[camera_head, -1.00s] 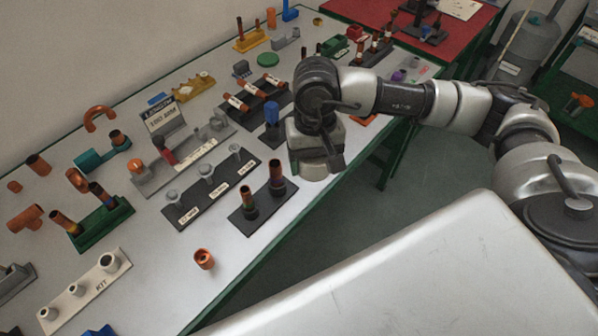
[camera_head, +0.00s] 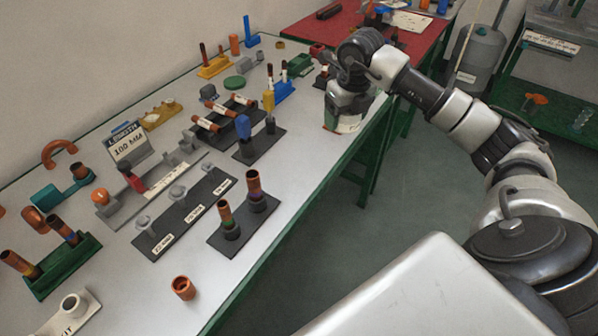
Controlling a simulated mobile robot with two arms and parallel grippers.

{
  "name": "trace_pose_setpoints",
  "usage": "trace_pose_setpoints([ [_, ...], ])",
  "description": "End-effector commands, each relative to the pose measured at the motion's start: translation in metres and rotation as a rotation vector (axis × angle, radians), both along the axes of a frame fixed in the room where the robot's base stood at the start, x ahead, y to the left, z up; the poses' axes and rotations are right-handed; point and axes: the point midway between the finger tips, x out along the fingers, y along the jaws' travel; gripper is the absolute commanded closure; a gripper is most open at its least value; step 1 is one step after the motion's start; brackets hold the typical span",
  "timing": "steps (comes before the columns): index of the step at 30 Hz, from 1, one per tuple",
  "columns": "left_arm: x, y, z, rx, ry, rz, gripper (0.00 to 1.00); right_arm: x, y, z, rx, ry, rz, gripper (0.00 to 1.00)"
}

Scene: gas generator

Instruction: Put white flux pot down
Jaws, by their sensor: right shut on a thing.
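My right gripper (camera_head: 347,108) is at the right edge of the grey tabletop (camera_head: 308,152), near the red-topped table. It points down and is seen from above and behind. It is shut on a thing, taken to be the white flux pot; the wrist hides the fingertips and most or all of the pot. I cannot tell whether the pot touches the tabletop. A sliver of an orange patch (camera_head: 327,128) shows at the gripper's lower left. My left gripper is not in view.
A black holder (camera_head: 238,220) with two copper pipes stands near the front edge. A blue holder (camera_head: 283,90) with brown-topped sticks and a green block (camera_head: 299,65) stand left of my gripper. A red-topped table (camera_head: 419,38) is beyond. Bare tabletop lies along the front edge.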

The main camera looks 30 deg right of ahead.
Motion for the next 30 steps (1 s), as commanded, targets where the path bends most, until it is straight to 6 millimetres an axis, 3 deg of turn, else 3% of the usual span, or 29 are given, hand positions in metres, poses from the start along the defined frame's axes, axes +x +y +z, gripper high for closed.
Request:
trace_pose_setpoints([
  [5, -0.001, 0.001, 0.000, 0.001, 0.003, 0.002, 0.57, 0.003, 0.000, -0.005, 0.002, 0.001, -0.097, 0.57],
  [19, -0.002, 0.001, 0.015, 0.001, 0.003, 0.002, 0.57, 0.031, 0.092, -0.061, 0.003, 0.001, -0.098, 0.57],
  [26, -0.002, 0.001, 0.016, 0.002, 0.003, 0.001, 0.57, 0.034, 0.104, -0.073, 0.000, 0.002, -0.101, 0.57],
  [30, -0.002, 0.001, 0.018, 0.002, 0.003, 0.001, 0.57, 0.033, 0.104, -0.091, 0.001, 0.005, -0.101, 0.57],
])
